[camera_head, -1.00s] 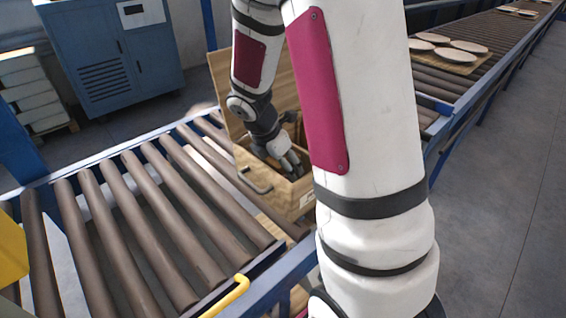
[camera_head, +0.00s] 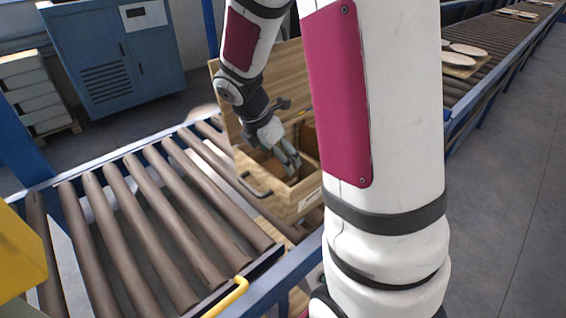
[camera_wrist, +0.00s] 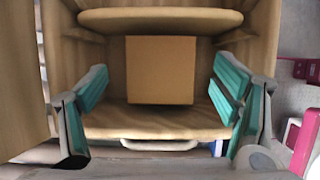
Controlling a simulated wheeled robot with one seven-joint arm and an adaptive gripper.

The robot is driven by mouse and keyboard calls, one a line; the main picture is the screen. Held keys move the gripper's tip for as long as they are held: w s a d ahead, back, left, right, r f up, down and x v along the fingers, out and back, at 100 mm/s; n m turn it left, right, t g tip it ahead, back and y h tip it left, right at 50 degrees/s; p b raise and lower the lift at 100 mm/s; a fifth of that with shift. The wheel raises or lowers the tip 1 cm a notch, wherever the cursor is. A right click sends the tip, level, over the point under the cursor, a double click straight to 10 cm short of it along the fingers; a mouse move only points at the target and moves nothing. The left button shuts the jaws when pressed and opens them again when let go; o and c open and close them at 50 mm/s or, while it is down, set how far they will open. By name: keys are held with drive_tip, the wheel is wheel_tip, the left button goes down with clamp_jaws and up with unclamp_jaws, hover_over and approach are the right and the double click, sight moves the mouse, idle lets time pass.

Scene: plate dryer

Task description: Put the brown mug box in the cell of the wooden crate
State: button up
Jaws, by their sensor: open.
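The wooden crate (camera_head: 294,207) stands on the roller conveyor with its tall back panel upright. A plain square brown mug box (camera_wrist: 160,70) sits inside the crate, in the middle of the wrist view. In the head view a brown surface shows beside the fingers, but I cannot make out the box clearly. My gripper (camera_head: 287,160) is at the crate's opening, pointing down. In the wrist view my gripper (camera_wrist: 162,92) is open, its teal pads spread left and right of the box with clear gaps. The box's underside is hidden.
A wooden divider or board (camera_wrist: 160,19) runs beyond the box in the wrist view. The crate's front has a handle (camera_head: 255,186). Conveyor rollers (camera_head: 165,220) lie empty at left. Plates (camera_head: 468,50) rest on another conveyor at right. A blue cabinet (camera_head: 112,60) stands behind.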

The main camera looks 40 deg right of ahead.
drive_tip(key=s+a+r+m+t+y+p, duration=0.1)
drive_tip(key=s+a+r+m, duration=0.35)
drive_tip(key=r, duration=0.25)
drive_tip(key=s+a+r+m+y, duration=0.1)
drive_tip(key=s+a+r+m, duration=0.35)
drive_tip(key=s+r, duration=0.2)
drive_tip(key=s+a+r+m+t+y, duration=0.1)
drive_tip(key=s+a+m+y, duration=0.1)
drive_tip(key=s+a+m, duration=0.7)
drive_tip(key=shift+s+r+m, duration=0.3)
drive_tip(key=shift+s, duration=0.9)
drive_tip(key=shift+d, duration=0.1)
